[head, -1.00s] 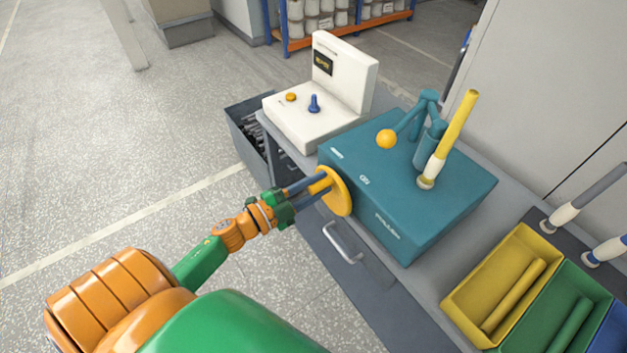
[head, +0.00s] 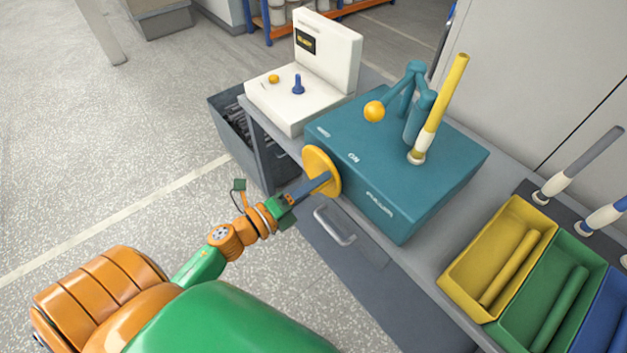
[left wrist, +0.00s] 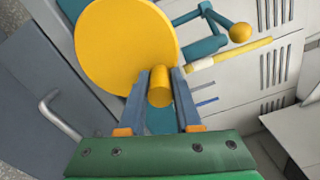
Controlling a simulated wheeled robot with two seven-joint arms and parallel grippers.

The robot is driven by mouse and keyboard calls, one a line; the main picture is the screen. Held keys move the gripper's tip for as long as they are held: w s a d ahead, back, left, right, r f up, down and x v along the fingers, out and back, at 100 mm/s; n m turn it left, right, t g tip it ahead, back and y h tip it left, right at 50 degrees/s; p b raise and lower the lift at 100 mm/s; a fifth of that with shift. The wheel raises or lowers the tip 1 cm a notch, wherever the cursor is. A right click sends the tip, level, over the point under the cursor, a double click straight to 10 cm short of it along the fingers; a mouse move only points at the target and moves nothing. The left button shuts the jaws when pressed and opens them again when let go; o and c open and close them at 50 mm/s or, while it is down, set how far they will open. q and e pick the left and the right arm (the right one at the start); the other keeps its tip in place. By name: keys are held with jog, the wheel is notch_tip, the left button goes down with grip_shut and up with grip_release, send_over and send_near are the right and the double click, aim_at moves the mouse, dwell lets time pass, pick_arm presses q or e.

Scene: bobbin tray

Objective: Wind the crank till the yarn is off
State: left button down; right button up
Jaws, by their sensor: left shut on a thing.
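A teal winder box (head: 405,165) stands on the grey bench. A yellow crank disc (head: 318,160) is on its side facing me; it also fills the upper left of the left wrist view (left wrist: 125,45). A short yellow crank handle (left wrist: 159,88) sticks out of the disc. My left gripper (head: 326,178) is shut on this handle, one blue-grey finger on each side in the left wrist view (left wrist: 160,76). A bobbin with yellow yarn (head: 446,95) stands tilted on top of the box, with a white lower end. My right gripper is not in view.
A teal arm with an orange-yellow ball (head: 374,111) stands beside the bobbin. A white console (head: 305,100) is behind. A yellow tray (head: 460,272) and a green tray (head: 535,335) lie at right. A drawer handle (head: 335,227) juts out below the winder.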

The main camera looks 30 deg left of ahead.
pick_arm(q)
jog(key=shift+s+d+f+m+b, duration=0.15)
jog(key=shift+f+m+b, duration=0.3)
jog(key=shift+m, duration=0.4)
jog(key=shift+d+f+m+b, duration=0.2)
jog(key=shift+m+b, duration=0.35)
jog(key=shift+m, duration=0.25)
jog(key=shift+s+d+f+m+b, duration=0.1)
jog(key=shift+f+m+b, duration=0.35)
jog(key=shift+m, duration=0.4)
jog(key=shift+r, duration=0.1)
jog(key=c, duration=0.6)
grip_release()
jog(key=shift+s+a, duration=0.1)
jog(key=shift+s, duration=0.15)
jog(key=b+v, duration=0.2)
jog(key=v, duration=0.4)
jog(key=shift+s, duration=0.15)
